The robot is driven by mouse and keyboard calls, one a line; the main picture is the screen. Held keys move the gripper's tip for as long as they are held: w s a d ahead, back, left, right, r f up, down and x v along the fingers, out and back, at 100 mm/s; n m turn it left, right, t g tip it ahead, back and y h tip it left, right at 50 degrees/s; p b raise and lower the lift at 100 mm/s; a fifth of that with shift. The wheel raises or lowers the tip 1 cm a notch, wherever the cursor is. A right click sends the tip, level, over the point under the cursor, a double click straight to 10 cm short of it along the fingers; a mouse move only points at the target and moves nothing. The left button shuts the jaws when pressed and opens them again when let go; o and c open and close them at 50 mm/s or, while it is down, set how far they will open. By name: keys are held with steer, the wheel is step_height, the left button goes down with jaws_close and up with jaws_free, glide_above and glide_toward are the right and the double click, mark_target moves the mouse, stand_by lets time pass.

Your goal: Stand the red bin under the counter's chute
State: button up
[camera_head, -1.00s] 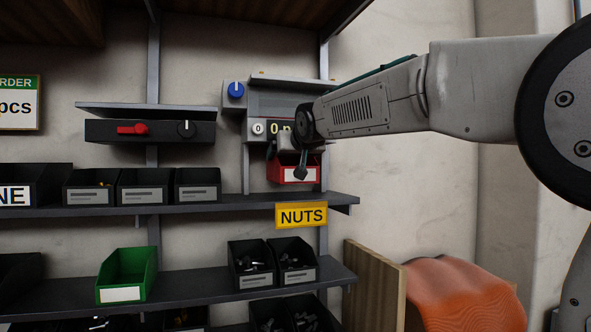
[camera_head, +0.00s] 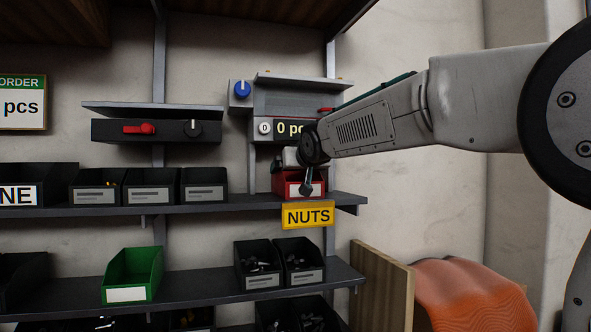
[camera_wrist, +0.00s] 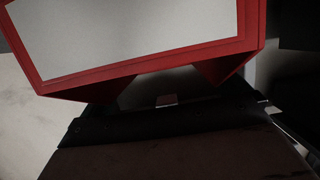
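The red bin (camera_head: 291,188) with a white label stands on, or just above, the upper shelf, below the counter (camera_head: 288,128), whose display reads 0 and is partly hidden by my arm. My gripper (camera_head: 306,187) is at the bin's front and appears shut on it; the fingertips' contact is too small and dark to make out. In the wrist view the bin (camera_wrist: 180,65) fills the top, its pale label large and slightly tilted. The chute itself cannot be made out behind my arm.
A yellow NUTS sign (camera_head: 307,216) hangs on the shelf (camera_head: 250,205) edge just below. Black bins (camera_head: 203,186) stand to the left on the same shelf. A green bin (camera_head: 132,275) sits on the lower shelf. A blue knob (camera_head: 241,91) is left of the counter.

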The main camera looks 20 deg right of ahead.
steer(key=shift+r, duration=0.15)
steer(key=v, duration=1.2)
steer(key=s+d+f+g, duration=0.3)
steer(key=s+f+g, duration=1)
steer(key=s+f, duration=2.1)
steer(key=s, duration=0.3)
steer(key=shift+s, duration=0.25)
